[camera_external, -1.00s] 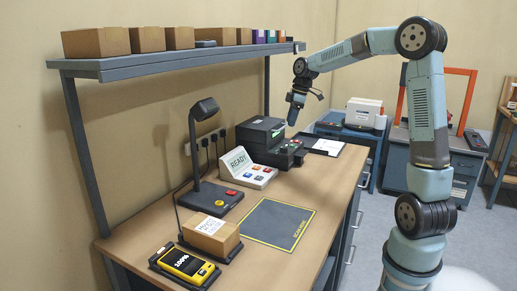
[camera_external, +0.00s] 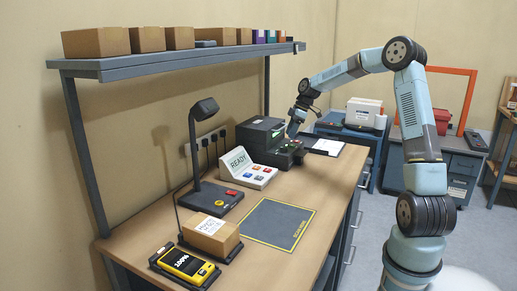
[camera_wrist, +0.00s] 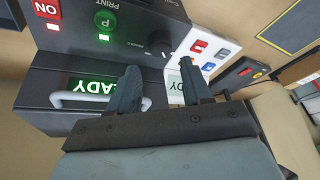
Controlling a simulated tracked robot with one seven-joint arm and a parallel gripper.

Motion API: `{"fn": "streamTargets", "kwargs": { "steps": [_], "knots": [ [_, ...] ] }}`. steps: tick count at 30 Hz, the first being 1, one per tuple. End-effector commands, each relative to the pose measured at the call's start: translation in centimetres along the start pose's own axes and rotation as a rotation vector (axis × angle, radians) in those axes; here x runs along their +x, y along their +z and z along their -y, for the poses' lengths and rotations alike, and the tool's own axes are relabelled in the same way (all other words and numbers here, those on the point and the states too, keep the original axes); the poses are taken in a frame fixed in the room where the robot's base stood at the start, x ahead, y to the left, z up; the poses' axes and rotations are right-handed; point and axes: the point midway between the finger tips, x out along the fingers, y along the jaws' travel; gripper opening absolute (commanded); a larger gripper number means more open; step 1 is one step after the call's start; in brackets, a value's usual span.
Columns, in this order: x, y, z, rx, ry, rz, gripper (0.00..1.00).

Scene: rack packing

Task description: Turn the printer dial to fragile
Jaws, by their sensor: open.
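The dark printer (camera_external: 262,134) stands at the back of the workbench. In the wrist view its panel (camera_wrist: 125,30) carries a dark round dial (camera_wrist: 160,42), with small marks around it that I cannot read. My gripper (camera_wrist: 158,70) is open and empty, its two fingers pointing at the panel. The dial appears just beyond and between the fingertips; I cannot tell whether they touch it. In the external view my gripper (camera_external: 293,130) is at the printer's right front, and the dial cannot be made out there.
The panel also has a green-lit PRINT button (camera_wrist: 106,18) and a red ON switch (camera_wrist: 46,9). A white handle (camera_wrist: 75,97) sits near a green READY display (camera_wrist: 95,86). A console with coloured buttons (camera_external: 249,170) stands beside the printer. The dark mat (camera_external: 279,223) is bare.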

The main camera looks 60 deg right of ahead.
Motion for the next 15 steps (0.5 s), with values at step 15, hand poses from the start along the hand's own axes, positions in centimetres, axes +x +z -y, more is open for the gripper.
{"fn": "streamTargets", "kwargs": {
  "steps": [15],
  "knots": [
    [6.9, 0.0, 0.1, 0.0, -0.002, 0.0, 0.49]
  ]
}}
